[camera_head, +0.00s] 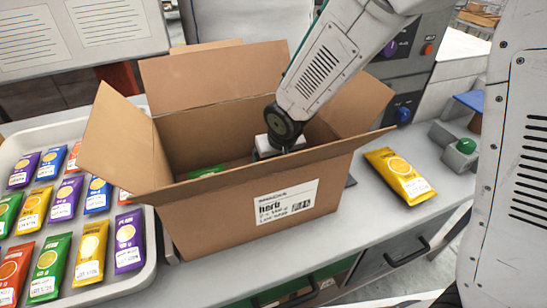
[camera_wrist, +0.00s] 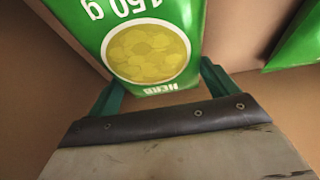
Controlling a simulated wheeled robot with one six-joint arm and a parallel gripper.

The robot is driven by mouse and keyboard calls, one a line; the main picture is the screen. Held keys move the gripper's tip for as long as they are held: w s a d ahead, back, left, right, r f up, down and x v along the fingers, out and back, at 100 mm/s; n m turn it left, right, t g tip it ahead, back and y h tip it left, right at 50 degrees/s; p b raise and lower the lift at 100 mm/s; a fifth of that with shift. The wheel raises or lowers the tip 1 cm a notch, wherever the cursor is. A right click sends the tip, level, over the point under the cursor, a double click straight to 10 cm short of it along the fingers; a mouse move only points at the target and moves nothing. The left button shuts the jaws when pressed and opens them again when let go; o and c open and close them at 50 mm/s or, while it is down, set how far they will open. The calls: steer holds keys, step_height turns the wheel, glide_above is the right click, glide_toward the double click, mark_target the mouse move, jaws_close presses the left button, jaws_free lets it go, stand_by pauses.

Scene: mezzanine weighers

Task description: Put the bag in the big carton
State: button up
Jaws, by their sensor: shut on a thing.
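The big carton (camera_head: 215,225) stands open on the bench with its flaps out and a white "herb" label on its front. My gripper (camera_wrist: 162,84) is down inside the carton; its fingertips are hidden behind the front wall in the head view. In the wrist view its teal fingers are shut on a green bag (camera_wrist: 150,50) marked "150 g" and "HERB". Brown cardboard surrounds this bag. Another green bag (camera_wrist: 298,40) lies inside to the right in the wrist view. A bit of green bag (camera_head: 206,172) shows inside the carton in the head view.
A pale tray (camera_head: 148,280) at the left holds several purple, yellow, blue, green and red bags. A yellow bag (camera_head: 401,176) lies alone on the bench right of the carton. Grey machines with knobs stand behind and right, one with a green button (camera_head: 465,146).

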steer(key=o, duration=1.3)
steer(key=shift+f, duration=0.1)
steer(key=v, duration=1.2)
